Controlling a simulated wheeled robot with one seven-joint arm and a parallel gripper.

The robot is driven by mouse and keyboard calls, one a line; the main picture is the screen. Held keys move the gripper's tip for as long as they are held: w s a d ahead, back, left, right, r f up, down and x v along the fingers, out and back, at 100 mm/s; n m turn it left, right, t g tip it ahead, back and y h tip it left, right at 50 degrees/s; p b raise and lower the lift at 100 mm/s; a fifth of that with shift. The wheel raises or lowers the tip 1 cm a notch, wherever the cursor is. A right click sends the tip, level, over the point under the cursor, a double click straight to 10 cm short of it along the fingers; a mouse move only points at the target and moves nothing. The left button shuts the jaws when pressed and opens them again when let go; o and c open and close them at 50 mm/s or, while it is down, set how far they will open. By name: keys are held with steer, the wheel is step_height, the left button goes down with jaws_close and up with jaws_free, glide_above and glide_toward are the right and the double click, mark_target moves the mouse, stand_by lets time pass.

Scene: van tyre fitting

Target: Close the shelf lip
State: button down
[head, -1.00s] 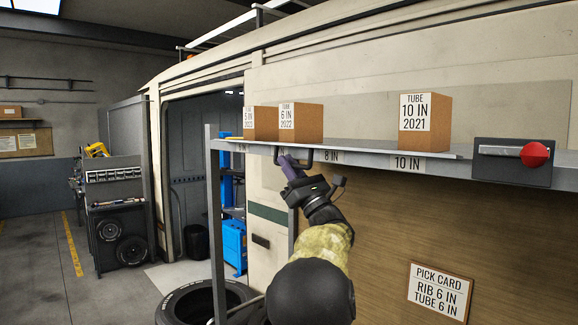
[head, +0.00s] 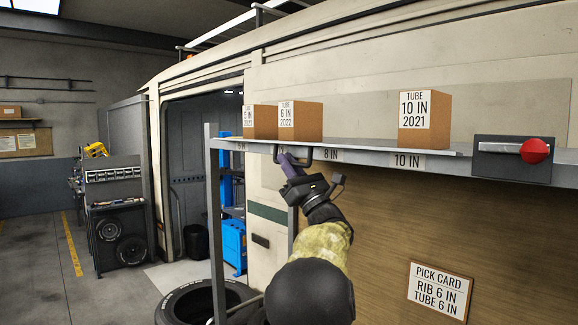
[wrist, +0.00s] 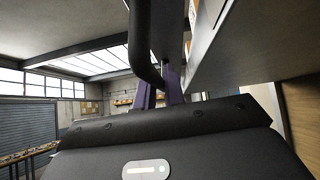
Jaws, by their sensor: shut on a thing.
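The shelf lip (head: 370,157) is the grey strip along the front of the shelf, with size labels such as 8 IN and 10 IN on it. A black handle (head: 309,155) is on the lip near its left part; in the wrist view it is a dark bar (wrist: 143,40) close in front of the camera. My gripper (head: 287,158), with purple fingers, is at the left end of this handle and shut on it. The wrist view shows the fingers (wrist: 160,88) partly behind the bar. The exact contact is hidden.
Cardboard boxes stand on the shelf: a 10 IN box (head: 440,122), a 6 IN box (head: 308,122) and another (head: 262,123). A control box with a red knob (head: 535,151) is at the right end. A pick card (head: 439,290) hangs below. A tyre (head: 200,300) lies lower left.

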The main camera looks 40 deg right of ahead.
steer(key=shift+a+m+h+b, duration=0.3)
steer(key=shift+m+h+b, duration=0.65)
steer(key=shift+b, duration=0.35)
step_height(320, 180, up, 8)
steer(key=a+m+g+h, duration=0.1)
steer(key=m+g+h, duration=1)
steer(key=m, duration=1.3)
steer(key=shift+f+g+h, duration=0.2)
steer(key=shift+g+h, duration=0.2)
steer(key=shift+h, duration=0.85)
steer(key=shift+s+m, duration=0.1)
steer(key=shift+m, duration=0.15)
